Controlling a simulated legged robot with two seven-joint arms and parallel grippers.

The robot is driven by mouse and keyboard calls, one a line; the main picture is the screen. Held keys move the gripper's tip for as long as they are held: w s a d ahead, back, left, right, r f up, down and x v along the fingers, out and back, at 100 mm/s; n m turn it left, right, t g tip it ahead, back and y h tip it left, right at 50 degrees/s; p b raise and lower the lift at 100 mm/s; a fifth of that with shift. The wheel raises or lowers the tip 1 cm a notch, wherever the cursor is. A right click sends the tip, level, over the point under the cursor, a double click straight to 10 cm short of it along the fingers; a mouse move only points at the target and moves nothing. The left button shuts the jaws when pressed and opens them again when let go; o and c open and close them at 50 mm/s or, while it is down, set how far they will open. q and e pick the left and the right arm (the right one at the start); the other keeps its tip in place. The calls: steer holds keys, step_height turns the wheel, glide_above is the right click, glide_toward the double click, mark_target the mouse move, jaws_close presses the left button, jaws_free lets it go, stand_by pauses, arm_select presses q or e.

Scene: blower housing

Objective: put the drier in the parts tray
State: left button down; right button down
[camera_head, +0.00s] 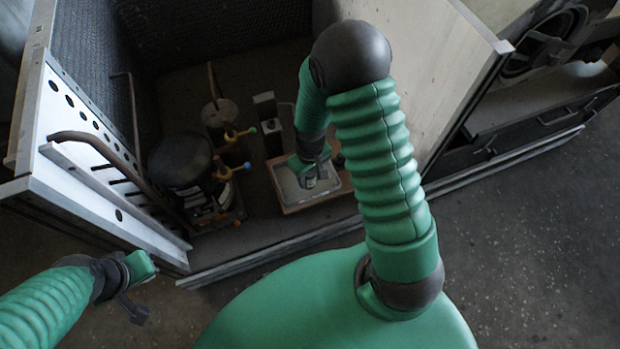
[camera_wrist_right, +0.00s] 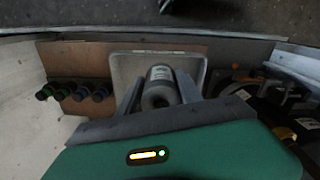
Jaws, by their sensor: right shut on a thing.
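The drier (camera_wrist_right: 161,88) is a grey cylinder with a pale label. My right gripper (camera_wrist_right: 158,95) is shut on it, one finger on each side. The parts tray (camera_wrist_right: 120,72) is a shallow pale tray, seen behind and around the drier in the right wrist view. In the head view, the right gripper (camera_head: 314,172) is low over the parts tray (camera_head: 288,187), hiding part of it. I cannot tell whether the drier touches the tray floor. My left gripper (camera_head: 135,286) is at lower left, outside the housing, away from the tray; its jaw opening is unclear.
A perforated white panel (camera_head: 83,116) and a plain side panel (camera_head: 437,70) bound the housing.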

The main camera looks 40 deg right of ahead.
steer(key=shift+w+d+f, duration=0.15)
steer(key=shift+w+d, duration=0.25)
steer(key=shift+w, duration=0.1)
step_height(320, 180, down, 3)
steer(key=shift+f+b, duration=0.2)
steer(key=shift+b, duration=0.85)
steer(key=shift+w, duration=0.1)
steer(key=c, duration=0.8)
jaws_free()
